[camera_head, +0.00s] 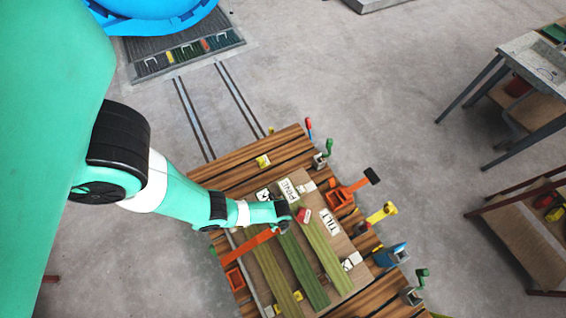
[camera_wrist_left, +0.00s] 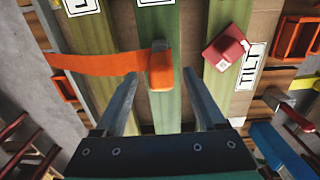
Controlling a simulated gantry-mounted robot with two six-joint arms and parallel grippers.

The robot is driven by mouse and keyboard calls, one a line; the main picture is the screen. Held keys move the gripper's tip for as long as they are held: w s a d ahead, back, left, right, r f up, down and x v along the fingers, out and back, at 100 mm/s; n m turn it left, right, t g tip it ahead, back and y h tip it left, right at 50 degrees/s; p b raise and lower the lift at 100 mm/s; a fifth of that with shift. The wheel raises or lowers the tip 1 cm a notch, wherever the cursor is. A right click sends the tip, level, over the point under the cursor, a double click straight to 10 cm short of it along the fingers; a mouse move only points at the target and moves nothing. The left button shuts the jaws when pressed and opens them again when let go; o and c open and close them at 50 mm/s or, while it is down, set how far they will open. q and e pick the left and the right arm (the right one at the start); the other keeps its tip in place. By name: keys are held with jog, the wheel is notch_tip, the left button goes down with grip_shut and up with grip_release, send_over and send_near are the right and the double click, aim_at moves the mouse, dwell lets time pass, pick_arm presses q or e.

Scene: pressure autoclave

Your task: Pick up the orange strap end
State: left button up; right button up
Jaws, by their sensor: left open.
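The orange strap (camera_head: 252,242) lies across the green-tinted boards on the wooden cart top. In the left wrist view the flat strap (camera_wrist_left: 95,64) runs in from the left and finishes in a thicker orange strap end (camera_wrist_left: 160,70) over the middle board. My left gripper (camera_wrist_left: 160,75) is open, with one fingertip on each side of the strap end and a gap visible on both sides. In the head view my left gripper (camera_head: 286,218) is over the boards and hides the strap end. My right gripper is in neither view.
A red block (camera_wrist_left: 225,47) sits on the neighbouring board, close to the right finger, next to a TILT label (camera_wrist_left: 251,66). Orange brackets (camera_head: 340,198), a yellow handle (camera_head: 382,213) and a blue part (camera_head: 391,255) line the cart's right edge. Floor rails (camera_head: 215,110) lie behind the cart.

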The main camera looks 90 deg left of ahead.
pick_arm(q)
jog(key=f+b, duration=0.5)
jog(key=f, duration=0.1)
jog(key=shift+a+f, duration=0.1)
jog(key=shift+a, duration=0.1)
jog(key=shift+r, duration=0.2)
grip_shut()
